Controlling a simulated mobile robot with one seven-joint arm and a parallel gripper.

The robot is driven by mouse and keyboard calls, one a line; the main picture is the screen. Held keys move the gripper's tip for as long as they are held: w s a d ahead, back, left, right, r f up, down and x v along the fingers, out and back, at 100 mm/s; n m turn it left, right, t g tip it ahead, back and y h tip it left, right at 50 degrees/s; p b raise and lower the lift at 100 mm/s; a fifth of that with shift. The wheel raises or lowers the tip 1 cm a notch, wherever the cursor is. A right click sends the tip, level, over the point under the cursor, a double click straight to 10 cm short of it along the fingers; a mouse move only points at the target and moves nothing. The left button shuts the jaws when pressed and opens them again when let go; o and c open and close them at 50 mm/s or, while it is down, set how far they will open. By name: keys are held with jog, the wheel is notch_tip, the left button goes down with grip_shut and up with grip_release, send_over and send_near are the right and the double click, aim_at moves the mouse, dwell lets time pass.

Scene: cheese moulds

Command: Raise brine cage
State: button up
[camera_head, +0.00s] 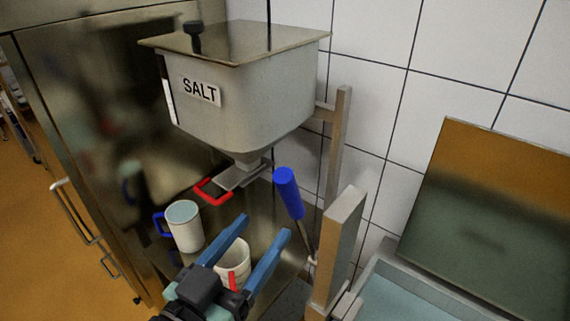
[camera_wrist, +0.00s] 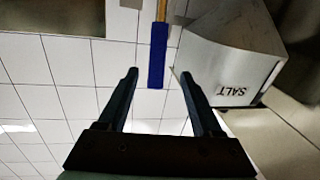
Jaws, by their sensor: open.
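A blue handle (camera_head: 288,193) tops a thin metal lever that leans beside a metal post (camera_head: 338,240). My gripper (camera_head: 265,225) is open and empty, its blue fingers pointing up toward the handle from the lower left. In the wrist view the blue handle (camera_wrist: 156,60) lines up between the fingertips (camera_wrist: 159,74), but its distance from them is hard to judge. No contact shows. A basin with pale blue-green liquid (camera_head: 400,298) is at the lower right. I cannot make out a brine cage.
A steel SALT hopper (camera_head: 240,105) with a red-handled slide (camera_head: 211,191) hangs above and left of the lever. A blue-handled mug (camera_head: 184,228) and a white cup (camera_head: 234,262) stand below it. A raised lid or panel (camera_head: 490,220) stands behind the basin.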

aim_at(286, 200)
jog(key=p+x, duration=0.1)
jog(key=x, duration=0.2)
jog(key=p+x, duration=0.2)
jog(key=x, duration=0.2)
jog(key=p+x, duration=0.1)
jog(key=x, duration=0.2)
jog(key=shift+w+d+r, duration=0.1)
jog(key=shift+d+r, duration=0.05)
jog(key=shift+d, duration=0.25)
jog(key=shift+p+x, duration=0.4)
jog(key=shift+x, duration=0.55)
jog(key=shift+a, duration=0.1)
grip_shut()
